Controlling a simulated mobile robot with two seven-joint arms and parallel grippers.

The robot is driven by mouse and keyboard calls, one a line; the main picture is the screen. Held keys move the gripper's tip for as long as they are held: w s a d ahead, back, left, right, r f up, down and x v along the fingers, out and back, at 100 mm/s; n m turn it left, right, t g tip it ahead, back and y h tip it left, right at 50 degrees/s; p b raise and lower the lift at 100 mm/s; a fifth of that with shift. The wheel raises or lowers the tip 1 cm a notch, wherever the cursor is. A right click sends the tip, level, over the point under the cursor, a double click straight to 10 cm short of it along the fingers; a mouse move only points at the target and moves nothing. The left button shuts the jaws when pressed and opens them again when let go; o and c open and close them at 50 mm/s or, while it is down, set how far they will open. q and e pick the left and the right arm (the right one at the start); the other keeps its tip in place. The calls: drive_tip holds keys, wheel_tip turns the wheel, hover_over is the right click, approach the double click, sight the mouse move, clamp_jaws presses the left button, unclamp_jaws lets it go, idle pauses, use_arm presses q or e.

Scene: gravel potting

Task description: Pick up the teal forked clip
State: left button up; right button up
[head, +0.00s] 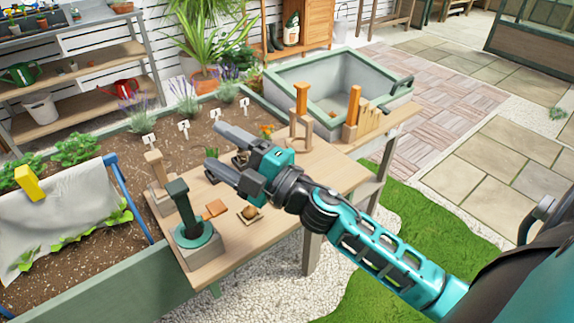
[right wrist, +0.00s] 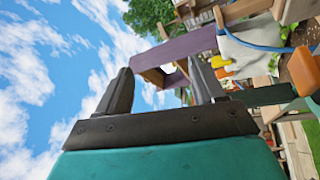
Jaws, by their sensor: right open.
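A dark teal upright piece (head: 184,208), which I take for the teal forked clip, stands on a grey block at the table's front left corner. A teal ring (head: 193,234) surrounds its foot; I cannot make out a fork. A dark green bar at the right of the right wrist view (right wrist: 262,95) looks like the same piece. My right gripper (head: 212,147) is open and empty above the table, right of and beyond the piece, its fingers pointing left. Its fingers also show in the right wrist view (right wrist: 160,82). My left gripper is not in view.
The wooden table (head: 270,232) carries small wooden stands, an orange tile (head: 216,208) and a small round brown item (head: 250,212). Orange-topped posts (head: 302,99) stand at the back. A yellow clip (head: 28,183) sits on white cloth at left. A trough sink (head: 300,75) lies behind.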

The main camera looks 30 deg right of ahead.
drive_tip(key=w+d+f+n+g+h+b, duration=0.1)
drive_tip(key=w+d+f+n+g+h, duration=0.2)
drive_tip(key=n+g, duration=0.45)
drive_tip(key=w+d+f+n+g+h, duration=0.15)
drive_tip(key=d+n+g, duration=0.25)
drive_tip(key=n, duration=0.6)
drive_tip(key=d+f+m+g+h, duration=0.15)
drive_tip(key=d+h, duration=0.35)
drive_tip(key=d, duration=0.7)
drive_tip(key=shift+g, duration=0.5)
drive_tip(key=x, duration=0.3)
drive_tip(key=b+x, duration=0.1)
drive_tip(key=x, duration=0.1)
drive_tip(key=shift+w+d+f, duration=0.1)
drive_tip(key=shift+d+f, duration=0.1)
drive_tip(key=shift+f, duration=0.2)
drive_tip(key=shift+w+f, duration=0.25)
drive_tip(key=shift+f, duration=0.25)
drive_tip(key=x, duration=0.4)
drive_tip(key=shift+w+a+f+b, duration=0.15)
drive_tip(key=shift+a+f+b, duration=0.1)
drive_tip(key=shift+b, duration=0.1)
drive_tip(key=shift+w+f, duration=0.15)
drive_tip(key=shift+f, duration=0.1)
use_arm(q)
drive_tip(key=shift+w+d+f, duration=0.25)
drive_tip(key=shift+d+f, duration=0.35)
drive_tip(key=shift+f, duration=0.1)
